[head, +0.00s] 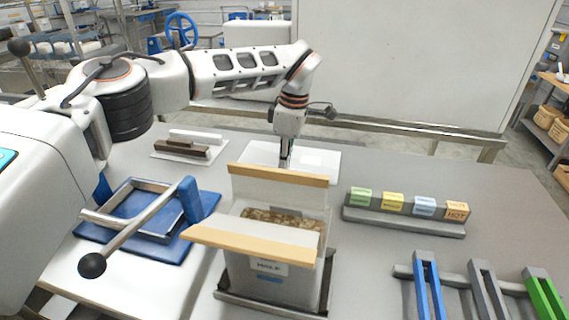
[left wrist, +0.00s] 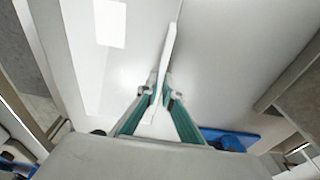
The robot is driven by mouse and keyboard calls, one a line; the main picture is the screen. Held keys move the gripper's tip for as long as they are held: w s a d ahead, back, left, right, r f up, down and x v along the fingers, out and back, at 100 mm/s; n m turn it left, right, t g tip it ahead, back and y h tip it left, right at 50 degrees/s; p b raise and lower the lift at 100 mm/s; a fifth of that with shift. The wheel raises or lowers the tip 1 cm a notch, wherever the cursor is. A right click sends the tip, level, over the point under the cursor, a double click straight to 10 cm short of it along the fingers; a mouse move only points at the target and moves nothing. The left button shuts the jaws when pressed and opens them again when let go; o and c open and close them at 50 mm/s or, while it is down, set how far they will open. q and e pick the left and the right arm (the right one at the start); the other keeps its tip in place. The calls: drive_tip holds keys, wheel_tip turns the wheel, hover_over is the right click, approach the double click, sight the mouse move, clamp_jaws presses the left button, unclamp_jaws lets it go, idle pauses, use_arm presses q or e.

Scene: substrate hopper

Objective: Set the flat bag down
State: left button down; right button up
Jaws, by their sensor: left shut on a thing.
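My left gripper (head: 286,158) points down behind the hopper, above the back of the table. In the left wrist view, the left gripper (left wrist: 158,92) is shut on a thin white sheet-like thing, the flat bag (left wrist: 168,55), seen nearly edge-on and standing up between the green-sided fingers. In the head view the bag is hard to make out against the white mat (head: 328,173) below and behind the gripper. I cannot tell whether the bag touches the mat. My right gripper is in neither view.
The hopper bin (head: 271,283) with wooden-edged flaps and brown substrate stands in front of the gripper. A blue frame press (head: 150,215) is at left, a rack of coloured blocks (head: 405,225) at right, and coloured clips (head: 480,285) lie front right.

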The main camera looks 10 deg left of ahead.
use_arm(q)
drive_tip(key=shift+r, duration=0.15)
drive_tip(key=c, duration=2.2)
unclamp_jaws()
drive_tip(key=shift+c, duration=0.2)
wheel_tip(320, 180, up, 12)
drive_tip(key=d, duration=0.1)
drive_tip(key=shift+d+p, duration=0.25)
drive_tip(key=shift+p, duration=0.2)
